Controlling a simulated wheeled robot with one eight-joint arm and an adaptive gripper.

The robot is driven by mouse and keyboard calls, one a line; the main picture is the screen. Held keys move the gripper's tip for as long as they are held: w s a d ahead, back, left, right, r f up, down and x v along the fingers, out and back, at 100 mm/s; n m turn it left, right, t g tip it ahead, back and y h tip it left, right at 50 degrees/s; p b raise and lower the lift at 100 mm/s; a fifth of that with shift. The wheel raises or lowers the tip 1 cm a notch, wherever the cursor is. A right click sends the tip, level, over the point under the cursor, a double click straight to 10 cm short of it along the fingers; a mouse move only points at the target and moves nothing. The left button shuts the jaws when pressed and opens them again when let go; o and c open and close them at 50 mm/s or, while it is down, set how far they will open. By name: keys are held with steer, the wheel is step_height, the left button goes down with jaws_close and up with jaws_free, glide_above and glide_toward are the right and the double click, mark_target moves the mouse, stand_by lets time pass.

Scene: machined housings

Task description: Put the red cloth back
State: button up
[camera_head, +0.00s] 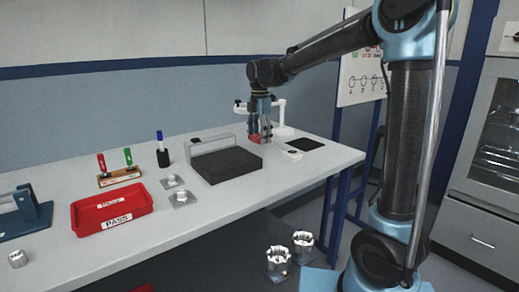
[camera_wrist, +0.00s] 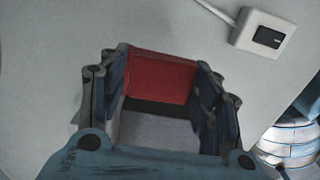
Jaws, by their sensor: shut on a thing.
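The red cloth (camera_head: 254,138) is between the fingers of my gripper (camera_head: 259,128) over the back right part of the bench. In the wrist view the red cloth (camera_wrist: 160,77) shows as a flat red block spanning the gap between the two dark blue fingers of my gripper (camera_wrist: 160,95). My gripper is shut on it. The cloth is close to the bench top; I cannot tell whether it touches it. The fingers hide part of the cloth.
A white stand (camera_head: 280,118) is close behind my gripper. A dark block (camera_head: 225,165) lies to its left. A white switch box (camera_head: 289,154) and a black pad (camera_head: 306,144) are to its right. A red PASS tray (camera_head: 112,208) and marker rack (camera_head: 119,178) stand farther left.

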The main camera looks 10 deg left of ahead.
mark_target(259, 153)
steer(key=shift+s+a+f, duration=0.1)
steer(key=shift+a+f, duration=0.05)
steer(key=shift+f, duration=2.3)
steer(key=shift+f, duration=0.1)
steer(key=o, duration=1.2)
step_height(259, 153, up, 12)
steer(key=shift+r, duration=0.1)
